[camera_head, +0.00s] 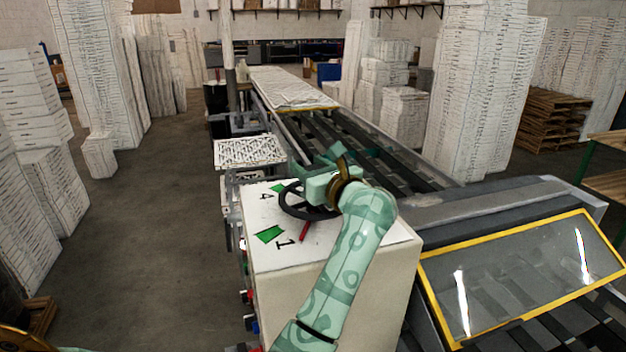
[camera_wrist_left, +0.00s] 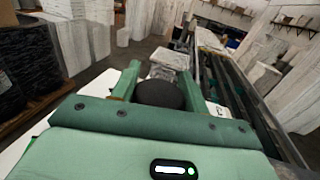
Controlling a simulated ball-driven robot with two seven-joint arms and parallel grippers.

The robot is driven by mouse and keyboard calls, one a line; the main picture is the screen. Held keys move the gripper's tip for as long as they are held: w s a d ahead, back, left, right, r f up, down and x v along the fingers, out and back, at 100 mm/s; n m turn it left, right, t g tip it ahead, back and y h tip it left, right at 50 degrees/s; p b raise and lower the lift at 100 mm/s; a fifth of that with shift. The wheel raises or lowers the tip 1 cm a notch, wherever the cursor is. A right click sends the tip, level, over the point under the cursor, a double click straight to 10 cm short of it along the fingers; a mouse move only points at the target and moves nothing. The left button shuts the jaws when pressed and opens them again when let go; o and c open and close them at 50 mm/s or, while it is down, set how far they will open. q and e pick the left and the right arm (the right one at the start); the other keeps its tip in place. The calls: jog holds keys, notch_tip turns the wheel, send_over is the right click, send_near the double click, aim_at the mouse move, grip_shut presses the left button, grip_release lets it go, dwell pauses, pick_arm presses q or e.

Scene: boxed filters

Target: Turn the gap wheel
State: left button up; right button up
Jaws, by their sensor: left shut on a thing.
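The gap wheel (camera_head: 286,206) is a black handwheel on top of a white cabinet (camera_head: 335,272) in the head view. My left arm and hand cover its right part. My left gripper (camera_head: 318,170) is over the wheel's far side. In the left wrist view a dark rounded knob (camera_wrist_left: 160,95) sits between the two green fingers of my left gripper (camera_wrist_left: 160,82), which is shut on it. A red pointer (camera_head: 305,231) shows at the wheel's near side. Green marks (camera_head: 268,234) and the printed numbers 1 and 4 lie on the cabinet top. My right gripper is not seen.
A long conveyor (camera_head: 375,148) runs away behind the cabinet. A yellow-framed clear guard (camera_head: 525,270) is at the right. A white perforated plate (camera_head: 250,151) lies beyond the cabinet. Tall stacks of white boxes (camera_head: 90,75) stand around. The floor at left is open.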

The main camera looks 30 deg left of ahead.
pick_arm(q)
jog(key=n+g+b, duration=0.2)
jog(key=g+b, duration=0.1)
jog(key=g, duration=0.1)
jog(key=n+g+y+b, duration=0.1)
jog(key=n+g+b, duration=0.1)
jog(key=n+g, duration=0.1)
jog(key=s+n+g+b, duration=0.1)
jog(key=n+g+b, duration=0.1)
jog(key=g+b, duration=0.1)
jog(key=shift+f+n+g+b, duration=0.2)
jog(key=shift+n+g+b, duration=0.15)
jog(key=shift+g, duration=0.55)
jog(key=shift+s+r+n+g+h+b, duration=0.1)
jog(key=shift+s+n+g+h+b, duration=0.1)
jog(key=shift+n+g+b, duration=0.55)
jog(key=shift+s+n+g+h+b, duration=0.1)
jog(key=shift+n+g+h+b, duration=0.2)
jog(key=shift+g, duration=0.65)
jog(key=o, duration=1.4)
